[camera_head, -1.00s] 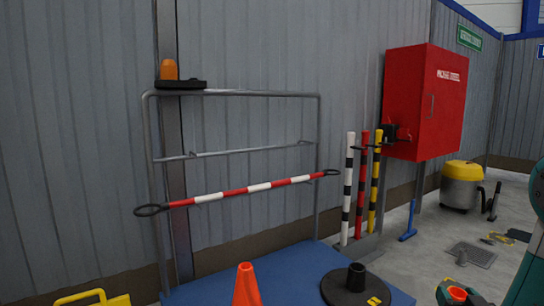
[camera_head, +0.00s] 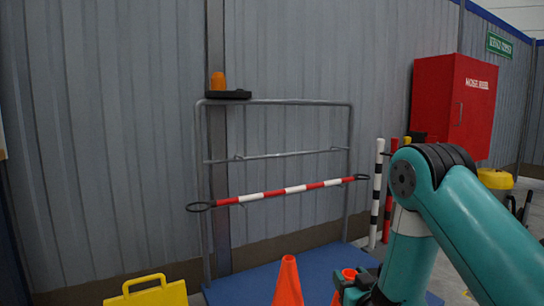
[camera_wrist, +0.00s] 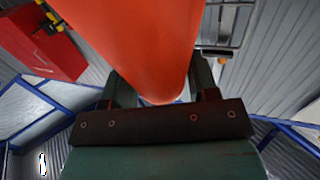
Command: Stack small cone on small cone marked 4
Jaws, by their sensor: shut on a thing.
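A small orange cone (camera_head: 287,283) stands upright at the bottom of the head view, by the blue platform; its lower part is cut off and no number shows. My gripper (camera_head: 354,290) is to the right of it, at the bottom of the head view, shut on a second orange cone (camera_head: 346,276). A gap separates the two cones in the picture. In the wrist view the held cone (camera_wrist: 135,40) fills the upper middle between my jaws (camera_wrist: 155,98); its far end is out of frame.
A blue platform (camera_head: 245,287) carries a grey rail frame (camera_head: 275,102) with a red-white bar (camera_head: 290,190). A yellow item (camera_head: 147,293) stands at lower left. Striped posts (camera_head: 377,195) and a red cabinet (camera_head: 455,105) are at right, partly behind my arm.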

